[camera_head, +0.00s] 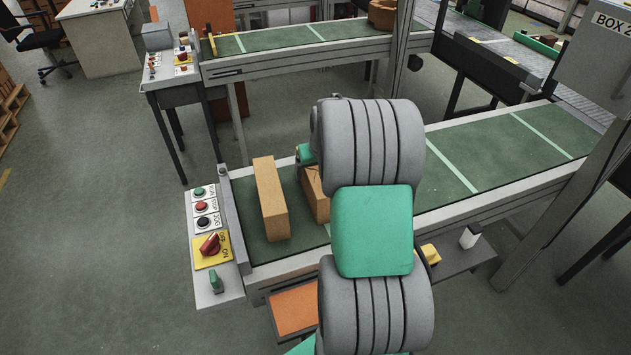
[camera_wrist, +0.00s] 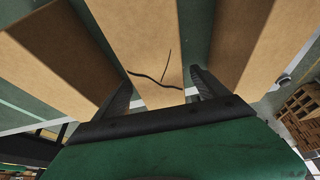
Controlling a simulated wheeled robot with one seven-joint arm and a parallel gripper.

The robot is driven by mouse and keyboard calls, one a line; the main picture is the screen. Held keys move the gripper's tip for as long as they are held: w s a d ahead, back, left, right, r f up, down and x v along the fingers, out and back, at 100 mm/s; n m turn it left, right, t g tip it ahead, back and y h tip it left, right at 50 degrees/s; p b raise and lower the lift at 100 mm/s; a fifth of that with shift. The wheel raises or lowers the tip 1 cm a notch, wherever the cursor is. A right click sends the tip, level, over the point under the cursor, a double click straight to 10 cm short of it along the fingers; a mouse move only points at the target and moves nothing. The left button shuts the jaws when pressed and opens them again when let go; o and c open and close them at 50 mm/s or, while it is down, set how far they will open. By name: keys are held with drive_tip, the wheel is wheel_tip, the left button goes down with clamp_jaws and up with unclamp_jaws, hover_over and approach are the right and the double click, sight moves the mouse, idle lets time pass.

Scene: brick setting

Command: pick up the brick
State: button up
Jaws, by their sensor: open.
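In the wrist view my gripper (camera_wrist: 162,80) is open, its two dark fingers apart. A tan brick (camera_wrist: 145,40) with dark crack-like lines lies between and beyond the fingers; I cannot tell whether they touch it. A second tan brick (camera_wrist: 50,55) is at the left and a third (camera_wrist: 265,50) at the right.
A control panel (camera_head: 210,235) with buttons and a red switch is mounted at the conveyor's left end. Metal side rails (camera_head: 480,190) edge the belt. The belt right of my arm is clear. A second conveyor (camera_head: 310,38) stands behind, carrying a brown object (camera_head: 382,15).

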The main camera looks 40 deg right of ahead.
drive_tip(key=shift+c, duration=0.4)
clamp_jaws()
drive_tip(key=shift+w+d+r, duration=0.1)
drive_tip(key=shift+w+r, duration=0.1)
idle(0.4)
